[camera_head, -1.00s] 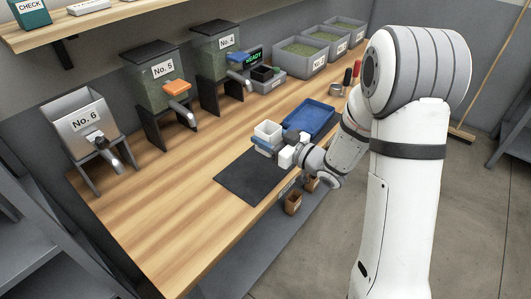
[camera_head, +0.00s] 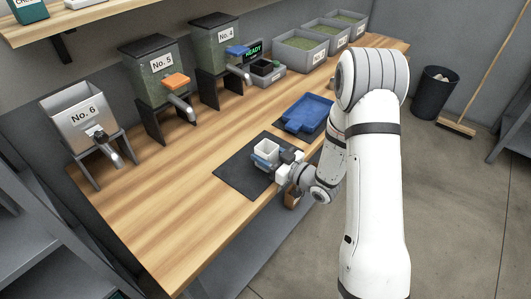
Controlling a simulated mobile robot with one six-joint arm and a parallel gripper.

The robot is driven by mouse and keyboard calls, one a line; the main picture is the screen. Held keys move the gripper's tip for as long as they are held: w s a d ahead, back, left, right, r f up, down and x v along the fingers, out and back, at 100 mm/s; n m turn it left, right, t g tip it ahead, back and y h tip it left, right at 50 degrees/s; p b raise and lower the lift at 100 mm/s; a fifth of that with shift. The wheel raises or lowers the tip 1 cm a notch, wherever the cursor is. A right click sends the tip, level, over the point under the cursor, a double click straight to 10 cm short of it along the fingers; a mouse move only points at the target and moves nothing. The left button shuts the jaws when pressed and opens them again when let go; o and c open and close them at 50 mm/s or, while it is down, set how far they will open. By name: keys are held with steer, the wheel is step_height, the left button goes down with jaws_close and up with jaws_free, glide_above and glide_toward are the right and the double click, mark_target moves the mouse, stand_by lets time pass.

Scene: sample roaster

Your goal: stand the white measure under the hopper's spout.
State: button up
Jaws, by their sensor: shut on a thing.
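Three hoppers stand along the back of the bench: No. 6 (camera_head: 80,112), empty-looking grey metal; No. 5 (camera_head: 151,82) with an orange slide; No. 4 (camera_head: 215,55) with a blue slide. Their spouts (camera_head: 112,158) point toward the front. The measure is well apart from all of them.
A blue tray (camera_head: 305,112) lies right of the mat. A scale with a green READY display (camera_head: 253,49) stands beside hopper No. 4, and grey bins (camera_head: 300,48) are behind. The left front of the bench is clear. A shelf (camera_head: 100,22) overhangs the back.

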steer(key=shift+f+b, duration=0.25)
steer(key=shift+b, duration=0.05)
steer(key=o, duration=1)
steer(key=shift+r, duration=0.1)
